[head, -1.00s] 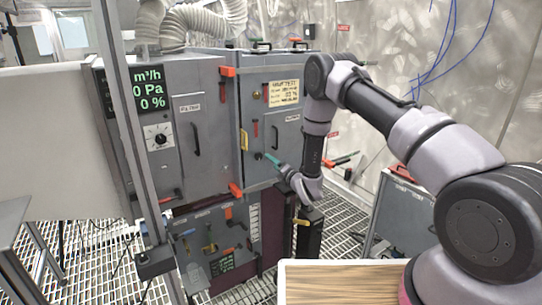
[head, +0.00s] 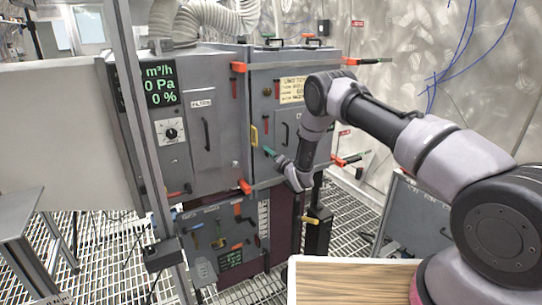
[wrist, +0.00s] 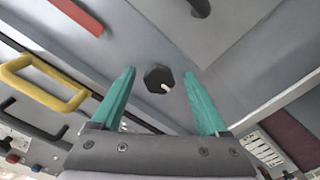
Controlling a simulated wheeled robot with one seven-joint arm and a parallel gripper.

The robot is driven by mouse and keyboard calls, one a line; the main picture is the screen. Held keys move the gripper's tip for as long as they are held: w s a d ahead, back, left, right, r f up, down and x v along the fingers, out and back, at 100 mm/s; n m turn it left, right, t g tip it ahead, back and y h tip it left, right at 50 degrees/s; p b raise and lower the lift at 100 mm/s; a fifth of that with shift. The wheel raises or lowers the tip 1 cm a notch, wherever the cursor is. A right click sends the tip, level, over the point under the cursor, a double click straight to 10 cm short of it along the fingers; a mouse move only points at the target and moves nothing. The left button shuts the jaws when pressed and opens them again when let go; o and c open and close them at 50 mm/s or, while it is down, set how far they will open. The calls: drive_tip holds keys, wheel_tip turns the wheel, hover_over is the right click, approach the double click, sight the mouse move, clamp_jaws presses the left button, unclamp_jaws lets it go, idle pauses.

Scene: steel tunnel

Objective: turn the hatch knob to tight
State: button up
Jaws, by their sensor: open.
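The hatch knob is a small black hexagonal knob with a white mark (wrist: 159,79) on the grey hatch panel (head: 289,153). In the wrist view it sits between the two teal fingertips of my gripper (wrist: 161,84), roughly midway, with a gap on each side. My gripper is open and touches nothing that I can see. In the head view the gripper (head: 270,152) is close to the panel, right of a yellow handle (head: 254,136), and I cannot make out the knob there. The yellow handle also shows at the left of the wrist view (wrist: 42,82).
A red handle (wrist: 75,14) and a black handle show near the knob. Orange clamps (head: 245,187) stick out at the cabinet edges. A lower panel with levers (head: 215,240) is below. A wood-topped surface (head: 350,283) stands in front.

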clamp_jaws()
